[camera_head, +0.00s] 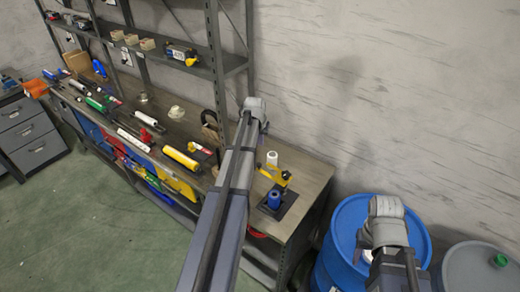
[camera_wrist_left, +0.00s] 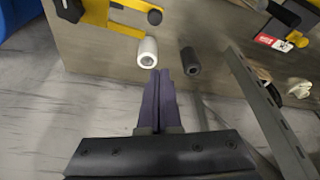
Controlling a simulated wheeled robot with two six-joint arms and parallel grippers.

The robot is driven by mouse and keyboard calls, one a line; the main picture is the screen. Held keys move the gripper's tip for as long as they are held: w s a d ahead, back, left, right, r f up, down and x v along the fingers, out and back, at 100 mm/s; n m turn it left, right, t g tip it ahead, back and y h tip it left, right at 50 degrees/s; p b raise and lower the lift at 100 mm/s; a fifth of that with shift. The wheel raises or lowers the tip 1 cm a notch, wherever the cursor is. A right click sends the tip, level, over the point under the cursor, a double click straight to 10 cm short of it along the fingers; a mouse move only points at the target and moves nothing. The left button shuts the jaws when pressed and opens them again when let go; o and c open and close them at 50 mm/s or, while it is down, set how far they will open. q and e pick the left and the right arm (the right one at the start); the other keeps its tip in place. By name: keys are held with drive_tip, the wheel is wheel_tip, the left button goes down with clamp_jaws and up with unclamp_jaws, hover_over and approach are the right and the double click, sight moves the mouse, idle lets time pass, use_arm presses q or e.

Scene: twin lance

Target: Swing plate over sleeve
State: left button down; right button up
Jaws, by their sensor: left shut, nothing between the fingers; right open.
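A yellow swing plate (camera_head: 273,175) is on a dark stand (camera_head: 288,198) at the bench's right end. A blue sleeve-like cylinder (camera_head: 274,200) stands on the same dark base, in front of the plate. Part of the yellow plate (camera_wrist_left: 120,14), with black round ends, also shows at the top of the left wrist view. My left gripper (camera_wrist_left: 160,76) is shut and empty. Its tips point towards a white cylinder (camera_wrist_left: 148,52) and a dark cylinder (camera_wrist_left: 190,61); contact cannot be judged. My right arm shows at the lower right of the head view, but its fingers are hidden.
The bench (camera_head: 313,178) holds several tools, including a yellow cylinder (camera_head: 181,157), left of my left arm. A grey shelf rack (camera_head: 219,70) rises behind. A blue barrel (camera_head: 345,222) and a grey drum (camera_head: 470,265) stand right of the bench. The wall is close behind.

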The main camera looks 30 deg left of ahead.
use_arm(q)
drive_tip(key=d+b+x, duration=0.1)
drive_tip(key=b+x, duration=0.9)
drive_tip(key=s+p, duration=0.1)
drive_tip(key=s, duration=0.3)
drive_tip(key=shift+d+r, duration=0.1)
drive_tip(key=shift+r, duration=0.05)
drive_tip(key=shift+w, duration=0.1)
